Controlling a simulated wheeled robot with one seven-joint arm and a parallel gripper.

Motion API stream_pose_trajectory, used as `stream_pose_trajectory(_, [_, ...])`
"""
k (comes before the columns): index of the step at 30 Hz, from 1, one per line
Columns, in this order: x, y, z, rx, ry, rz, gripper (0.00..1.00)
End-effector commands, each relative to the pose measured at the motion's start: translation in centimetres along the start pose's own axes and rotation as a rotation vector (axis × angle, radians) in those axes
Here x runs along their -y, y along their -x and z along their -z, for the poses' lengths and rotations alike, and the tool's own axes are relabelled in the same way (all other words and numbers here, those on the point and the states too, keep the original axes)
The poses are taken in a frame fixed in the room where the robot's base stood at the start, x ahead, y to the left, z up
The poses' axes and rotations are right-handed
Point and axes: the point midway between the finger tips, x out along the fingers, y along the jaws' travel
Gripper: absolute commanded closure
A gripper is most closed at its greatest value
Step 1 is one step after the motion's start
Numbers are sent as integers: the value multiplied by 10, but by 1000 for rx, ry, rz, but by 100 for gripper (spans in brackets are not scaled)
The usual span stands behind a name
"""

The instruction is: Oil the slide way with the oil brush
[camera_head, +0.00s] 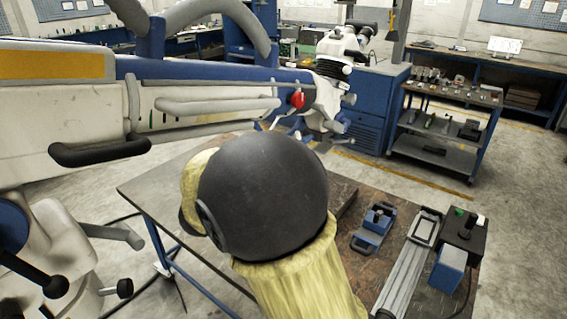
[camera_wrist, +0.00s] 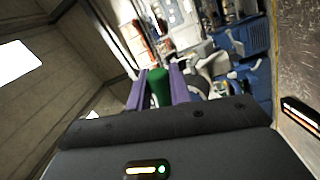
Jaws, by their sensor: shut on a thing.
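In the wrist view, my gripper (camera_wrist: 159,78) has two purple fingers closed on a green cylindrical thing (camera_wrist: 160,92), which looks like the handle of the oil brush. The brush end is not visible. In the head view my own arm hides the gripper and the brush. A long grey rail assembly (camera_head: 406,272), which seems to be the slide way, lies along the right part of the worktable, apart from my arm. My gripper's distance from it cannot be told.
On the worktable (camera_head: 160,190) stand a small blue fixture (camera_head: 374,228) and a dark box with a blue front (camera_head: 458,250) right of the rail. A large white-and-blue microscope arm (camera_head: 200,95) spans the upper left. A tool cart (camera_head: 440,130) stands behind.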

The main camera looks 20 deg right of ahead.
Motion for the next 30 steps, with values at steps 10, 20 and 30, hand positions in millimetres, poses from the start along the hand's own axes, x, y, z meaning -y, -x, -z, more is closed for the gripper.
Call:
stream_pose_trajectory(10, [9,1,-14,0,-1,1,100])
stream_pose_trajectory(20, [10,1,-28,-1,0,0,100])
stream_pose_trajectory(30, [10,1,-28,0,0,0,100])
